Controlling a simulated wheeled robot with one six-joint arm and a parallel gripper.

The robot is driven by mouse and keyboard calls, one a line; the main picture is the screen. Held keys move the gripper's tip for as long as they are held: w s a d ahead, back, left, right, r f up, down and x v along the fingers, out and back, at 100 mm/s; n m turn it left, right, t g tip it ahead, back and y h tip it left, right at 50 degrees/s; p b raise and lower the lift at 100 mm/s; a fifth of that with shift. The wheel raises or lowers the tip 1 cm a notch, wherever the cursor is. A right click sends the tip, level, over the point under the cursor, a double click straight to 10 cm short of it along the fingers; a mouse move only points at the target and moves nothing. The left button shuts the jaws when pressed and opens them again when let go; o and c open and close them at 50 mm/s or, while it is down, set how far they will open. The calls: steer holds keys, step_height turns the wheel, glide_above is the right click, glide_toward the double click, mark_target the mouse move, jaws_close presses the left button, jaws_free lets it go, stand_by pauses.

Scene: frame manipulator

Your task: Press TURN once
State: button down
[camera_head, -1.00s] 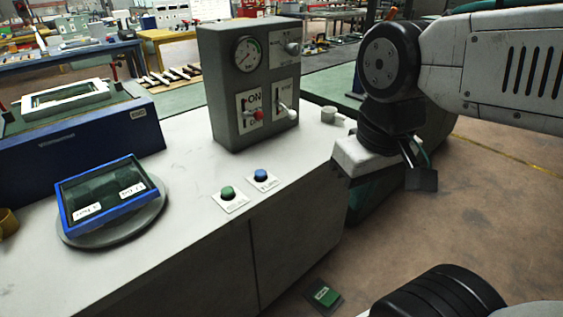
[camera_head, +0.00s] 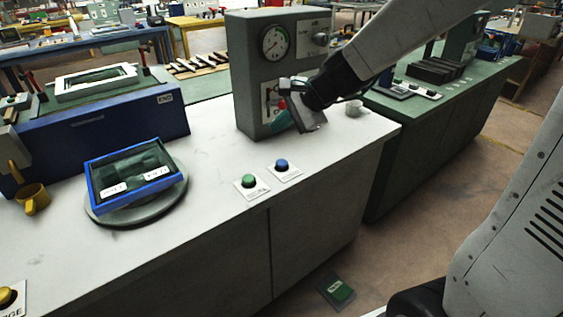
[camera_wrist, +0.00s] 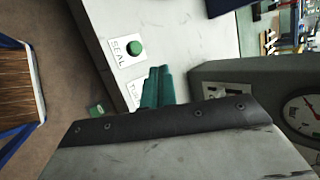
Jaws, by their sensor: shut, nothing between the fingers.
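The blue button (camera_head: 281,164) stands on a white label plate near the front edge of the white worktop. In the wrist view, its plate (camera_wrist: 133,92) shows a T, and my fingers hide the button. The green button (camera_head: 249,180) is just to its left; in the wrist view it (camera_wrist: 134,48) carries the label SEAL. My gripper (camera_head: 282,122) has teal fingers, held together and empty, in front of the grey control box. It appears above and behind the blue button, apart from it. The fingers also show in the wrist view (camera_wrist: 158,76).
The grey control box (camera_head: 249,85) with a gauge stands close behind my gripper. A blue-framed panel (camera_head: 105,172) on a round base and a yellow mug (camera_head: 33,198) are at the left. A small grey cup (camera_head: 353,108) stands to the right. The worktop around the buttons is clear.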

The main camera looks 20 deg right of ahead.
mark_target(285, 163)
steer(key=w+d+f+m+t+h, duration=0.1)
steer(key=w+d+f+m, duration=0.3)
steer(key=w+f+m, duration=0.2)
steer(key=w+m, duration=0.1)
steer(key=w, duration=0.1)
steer(key=shift+w+d+t+h, duration=0.25)
steer(key=shift+w+t+h, duration=0.05)
steer(key=shift+h, duration=0.1)
steer(key=shift+f, duration=0.1)
steer(key=shift+f, duration=4.35)
steer(key=shift+f, duration=0.4)
